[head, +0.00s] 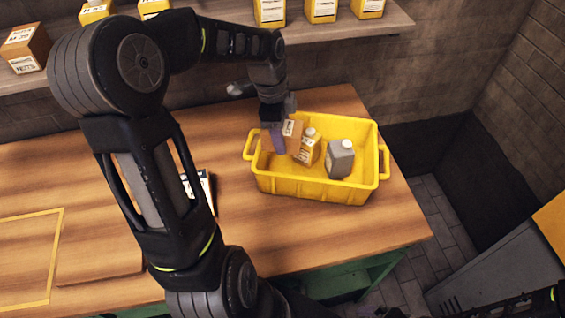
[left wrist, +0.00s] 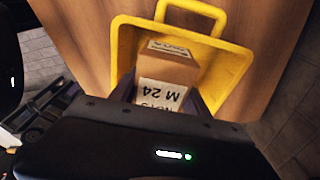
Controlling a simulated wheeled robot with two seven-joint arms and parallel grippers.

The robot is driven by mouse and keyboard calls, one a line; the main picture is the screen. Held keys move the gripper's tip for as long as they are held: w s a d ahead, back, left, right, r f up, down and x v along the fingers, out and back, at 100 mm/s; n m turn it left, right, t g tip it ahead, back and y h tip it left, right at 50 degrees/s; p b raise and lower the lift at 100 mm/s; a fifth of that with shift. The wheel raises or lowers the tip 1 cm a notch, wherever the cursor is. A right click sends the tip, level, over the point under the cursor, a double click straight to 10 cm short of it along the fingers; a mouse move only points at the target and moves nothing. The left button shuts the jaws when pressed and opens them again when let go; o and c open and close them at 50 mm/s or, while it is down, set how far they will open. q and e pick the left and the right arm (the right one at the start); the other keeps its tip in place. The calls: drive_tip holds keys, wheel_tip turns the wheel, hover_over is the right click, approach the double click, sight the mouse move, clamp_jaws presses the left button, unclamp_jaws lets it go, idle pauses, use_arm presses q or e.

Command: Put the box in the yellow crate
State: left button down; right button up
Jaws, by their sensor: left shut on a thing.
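The box is a small brown carton with a white label (head: 292,133). In the left wrist view the box (left wrist: 168,75) sits between my jaws, its label reading M 24. My left gripper (head: 284,140) points down, shut on the box, at the left back part of the yellow crate (head: 312,189). The box is within the crate's outline. Whether it touches the crate's floor cannot be told. The crate's wall (left wrist: 122,48) and handle also show in the left wrist view. Only a bit of my right arm shows at the bottom right edge; its jaws are not clear.
A shelf (head: 345,32) with several boxes runs behind.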

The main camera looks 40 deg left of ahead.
use_arm(q)
hover_over(284, 172)
drive_tip(key=f, duration=0.7)
drive_tip(key=shift+s+a+f, duration=0.1)
drive_tip(key=shift+a+f, duration=0.15)
drive_tip(key=shift+f, duration=0.15)
drive_tip(key=shift+f, duration=0.15)
wheel_tip(284, 172, down, 4)
drive_tip(key=shift+f+b, duration=0.1)
drive_tip(key=shift+b, duration=1.15)
drive_tip(key=c, duration=0.5)
unclamp_jaws()
